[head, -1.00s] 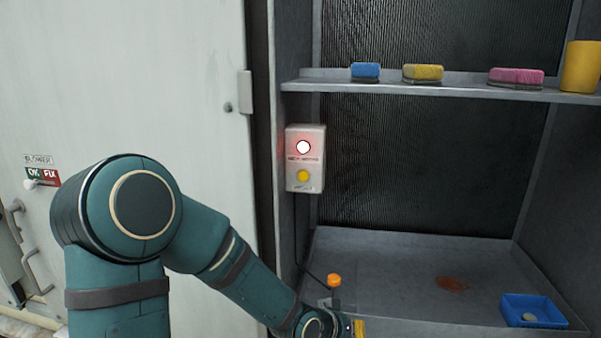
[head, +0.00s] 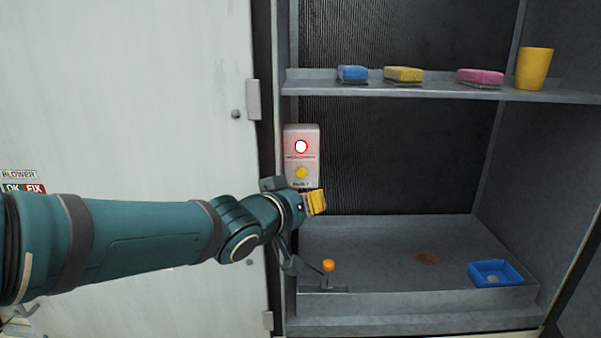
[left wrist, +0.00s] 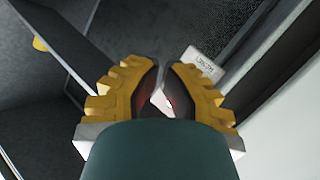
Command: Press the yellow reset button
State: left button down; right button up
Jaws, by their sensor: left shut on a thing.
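The yellow reset button (head: 301,173) is on the lower part of a pale control box (head: 290,160) on the cabinet's left wall. A lit white lamp (head: 301,146) with a red glow sits above it. My left gripper (head: 318,201) is just below and right of the button, in front of the box's lower end. My right gripper is out of view.
A shelf (head: 430,94) above holds a blue sponge (head: 352,74), a yellow sponge (head: 403,75), a pink sponge (head: 480,77) and a yellow cup (head: 534,68). Below are an orange-knobbed lever (head: 328,266) and a blue tray (head: 510,280). A white door (head: 120,100) stands left.

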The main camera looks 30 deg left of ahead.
aim_at(301, 173)
pick_arm(q)
jog(key=shift+w, duration=0.1)
jog(key=shift+w+a+p, duration=0.3)
jog(key=shift+w+a, duration=0.45)
jog(key=shift+w, duration=0.5)
jog(key=shift+w+a+p, duration=0.35)
jog(key=shift+w+a, duration=0.45)
jog(key=shift+w, duration=0.4)
jog(key=shift+w+a+p, duration=0.3)
jog(key=shift+w+a, duration=0.45)
jog(key=shift+w, duration=0.5)
jog(key=c, duration=1.7)
grip_release()
grip_shut()
